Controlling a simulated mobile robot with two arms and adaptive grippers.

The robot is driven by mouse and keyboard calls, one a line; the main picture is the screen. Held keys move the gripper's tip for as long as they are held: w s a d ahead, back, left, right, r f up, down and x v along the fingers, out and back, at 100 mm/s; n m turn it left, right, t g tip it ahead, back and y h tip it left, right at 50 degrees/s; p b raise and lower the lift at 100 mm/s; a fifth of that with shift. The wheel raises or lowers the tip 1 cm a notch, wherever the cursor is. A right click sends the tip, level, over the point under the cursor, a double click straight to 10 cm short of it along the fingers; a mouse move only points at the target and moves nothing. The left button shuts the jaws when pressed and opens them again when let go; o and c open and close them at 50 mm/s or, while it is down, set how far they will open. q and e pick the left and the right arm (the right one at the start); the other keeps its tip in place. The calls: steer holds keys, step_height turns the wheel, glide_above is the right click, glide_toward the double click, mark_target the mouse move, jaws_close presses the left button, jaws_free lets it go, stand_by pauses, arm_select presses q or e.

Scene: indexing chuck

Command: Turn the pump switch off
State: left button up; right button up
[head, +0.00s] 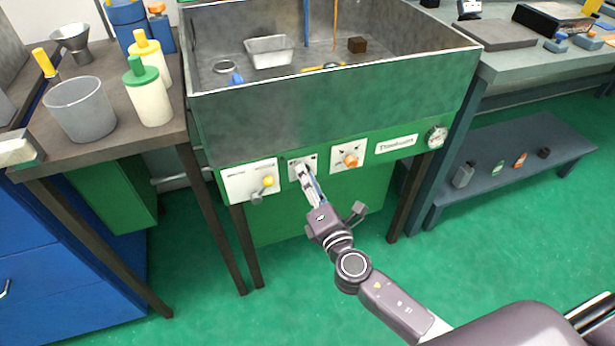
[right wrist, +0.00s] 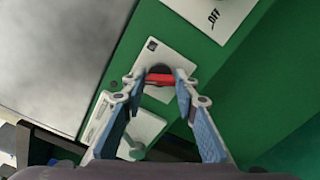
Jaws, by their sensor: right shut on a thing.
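A green front panel (head: 285,225) under the metal tank carries a row of controls. The middle control has a small pale plate (head: 293,162), also in the right wrist view (right wrist: 174,48), with a red switch handle (right wrist: 160,78). I cannot read which label marks the pump switch. My right gripper (head: 302,172) reaches this middle plate; in the right wrist view its fingertips (right wrist: 160,82) are closed on the two ends of the red handle. The fingers hide most of the switch in the head view. My left gripper is out of view.
Bottles (head: 152,98) stand on the left table.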

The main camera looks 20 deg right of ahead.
steer(key=shift+f, duration=0.1)
stand_by(0.5)
steer(key=o, duration=1.2)
steer(key=shift+c, duration=0.2)
steer(key=shift+s, duration=0.1)
steer(key=s, duration=1.1)
steer(key=shift+s+d, duration=0.25)
steer(key=shift+s, duration=0.15)
